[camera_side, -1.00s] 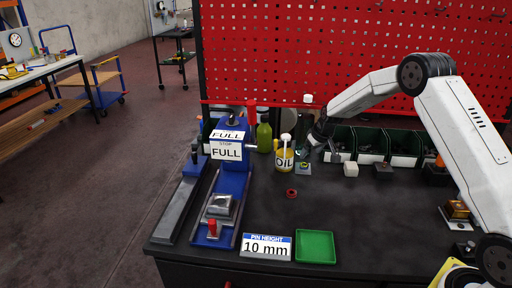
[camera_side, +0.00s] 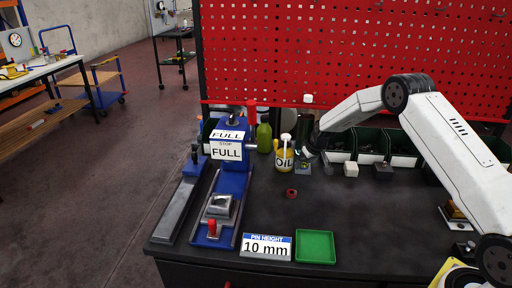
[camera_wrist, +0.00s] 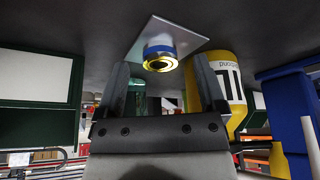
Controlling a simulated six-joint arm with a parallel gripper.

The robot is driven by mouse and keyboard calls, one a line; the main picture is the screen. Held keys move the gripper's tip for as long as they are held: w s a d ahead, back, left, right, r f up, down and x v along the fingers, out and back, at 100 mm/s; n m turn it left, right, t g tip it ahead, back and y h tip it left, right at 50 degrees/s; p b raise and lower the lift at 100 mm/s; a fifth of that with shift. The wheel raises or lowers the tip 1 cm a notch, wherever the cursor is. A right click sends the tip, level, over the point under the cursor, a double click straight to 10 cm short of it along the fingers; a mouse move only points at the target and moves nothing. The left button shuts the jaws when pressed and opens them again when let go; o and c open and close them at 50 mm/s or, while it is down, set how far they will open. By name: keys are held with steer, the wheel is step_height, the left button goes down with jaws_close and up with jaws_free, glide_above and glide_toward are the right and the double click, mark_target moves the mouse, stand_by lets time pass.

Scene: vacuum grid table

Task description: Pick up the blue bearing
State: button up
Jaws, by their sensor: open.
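The blue bearing (camera_wrist: 159,52) shows in the wrist view as a short blue and silver cylinder with a gold rim, standing on a pale square plate (camera_wrist: 185,38). The plate also shows in the side view (camera_side: 303,169), where the bearing is too small to make out well. My gripper (camera_wrist: 160,66) is open, with one dark finger on each side of the bearing in the wrist view. The bearing appears beyond the fingertips, and I see no contact. In the side view my gripper (camera_side: 314,146) is a dark shape just above and right of the plate.
A white block (camera_side: 350,169) is to the right, and green bins (camera_side: 372,142) line the back. A red ring (camera_side: 291,193) and green tray (camera_side: 315,247) lie in front. The right middle of the table is clear.

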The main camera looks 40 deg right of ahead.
steer(key=shift+w+f, duration=0.1)
steer(key=shift+f, duration=0.15)
stand_by(0.3)
jaws_close()
steer(key=shift+r, duration=0.15)
